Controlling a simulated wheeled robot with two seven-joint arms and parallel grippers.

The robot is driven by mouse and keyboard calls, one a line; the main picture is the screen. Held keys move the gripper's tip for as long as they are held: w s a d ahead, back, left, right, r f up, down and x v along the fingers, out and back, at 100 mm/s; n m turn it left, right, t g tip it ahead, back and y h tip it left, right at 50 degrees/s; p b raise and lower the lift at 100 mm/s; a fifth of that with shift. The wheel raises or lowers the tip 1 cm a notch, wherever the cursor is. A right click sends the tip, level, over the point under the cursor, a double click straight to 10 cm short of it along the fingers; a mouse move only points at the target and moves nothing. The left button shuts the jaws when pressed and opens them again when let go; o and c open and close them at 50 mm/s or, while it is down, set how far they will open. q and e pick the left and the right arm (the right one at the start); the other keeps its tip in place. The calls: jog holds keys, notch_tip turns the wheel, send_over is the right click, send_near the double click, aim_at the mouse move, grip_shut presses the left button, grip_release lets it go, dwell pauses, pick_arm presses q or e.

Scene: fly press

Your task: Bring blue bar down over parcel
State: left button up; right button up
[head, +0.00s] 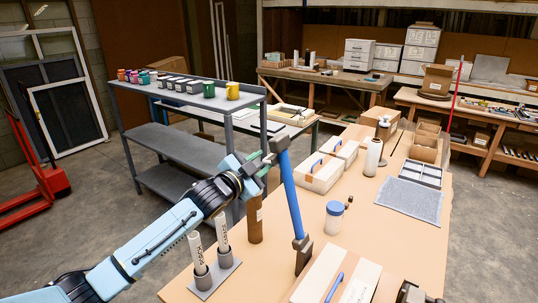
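A blue bar (289,190) stands steeply in the middle of the head view, with a grey block at its upper end and a dark, wider block at its lower end. My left gripper (264,162) is beside the bar's upper end, close to the grey block. Its fingers are small and dark here, and I cannot tell whether they touch the bar or how far apart they are. A pale box (318,272) with a white strip and a blue handle lies below the bar's lower end. I cannot tell whether it is the parcel.
Two white tubes in a grey stand (214,272) and a brown bottle (255,218) are near my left arm. A blue-lidded jar (334,217), white boxes (320,173) and a grey mat (410,200) are on the bench (393,247). A grey shelf rack (180,150) stands at left.

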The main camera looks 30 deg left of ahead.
pick_arm(q)
jog(key=shift+w+d, duration=0.2)
jog(key=shift+w, duration=0.85)
jog(key=shift+w+d, duration=0.15)
jog(key=shift+w, duration=0.9)
jog(key=shift+r, duration=0.1)
grip_shut()
